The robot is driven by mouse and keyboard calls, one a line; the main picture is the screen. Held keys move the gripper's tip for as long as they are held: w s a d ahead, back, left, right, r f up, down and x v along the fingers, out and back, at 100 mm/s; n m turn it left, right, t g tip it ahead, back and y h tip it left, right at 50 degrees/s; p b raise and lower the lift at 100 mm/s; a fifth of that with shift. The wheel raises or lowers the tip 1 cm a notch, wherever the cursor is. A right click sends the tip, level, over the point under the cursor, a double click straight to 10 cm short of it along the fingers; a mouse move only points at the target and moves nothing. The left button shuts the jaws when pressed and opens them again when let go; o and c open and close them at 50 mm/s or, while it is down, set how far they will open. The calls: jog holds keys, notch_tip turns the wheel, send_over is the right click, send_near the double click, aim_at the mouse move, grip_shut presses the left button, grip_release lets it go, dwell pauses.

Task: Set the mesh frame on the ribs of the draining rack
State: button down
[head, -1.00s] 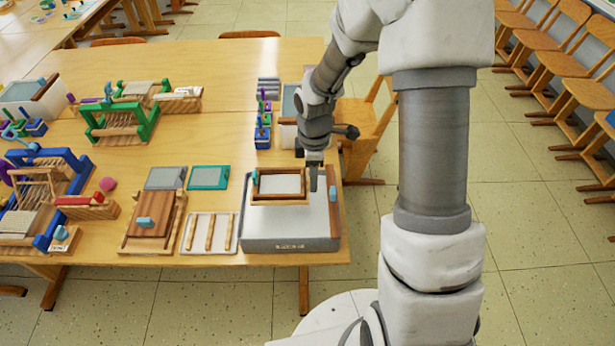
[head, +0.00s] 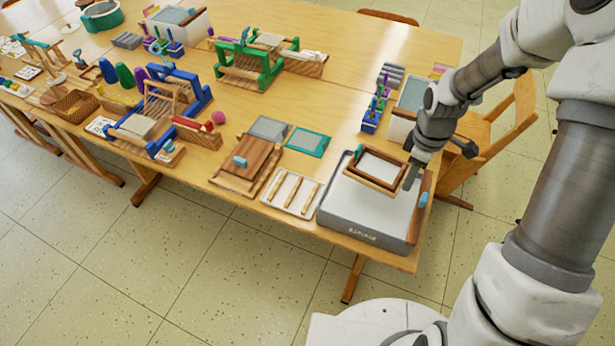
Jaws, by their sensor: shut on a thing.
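The mesh frame (head: 376,187), a brown wooden rectangle with a pale inside, is over the back part of a grey vat (head: 350,232) of whitish liquid. My gripper (head: 411,180) is shut on the frame's right side. The frame looks roughly level; I cannot tell how far it is above the liquid. The draining rack (head: 278,205) is a white tray with three wooden ribs, just left of the vat. Its ribs are bare. The fingertips are partly hidden by the frame and the gripper body.
A wooden press board (head: 245,165) with a light-blue handle is left of the rack. A grey panel (head: 270,128) and a teal panel (head: 307,142) lie behind it. A blue caddy (head: 372,121) and a second tub (head: 402,125) stand behind the vat. The table's front edge is close.

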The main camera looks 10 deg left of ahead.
jog(key=m, duration=0.5)
jog(key=shift+d+r, duration=0.2)
jog(key=shift+r, duration=0.2)
jog(key=m, duration=0.3)
jog(key=shift+d+r, duration=0.15)
jog(key=shift+r, duration=0.05)
jog(key=m, duration=0.5)
jog(key=shift+d+r, duration=0.15)
jog(key=shift+r, duration=0.2)
jog(key=shift+s+m, duration=0.1)
jog(key=shift+m, duration=0.4)
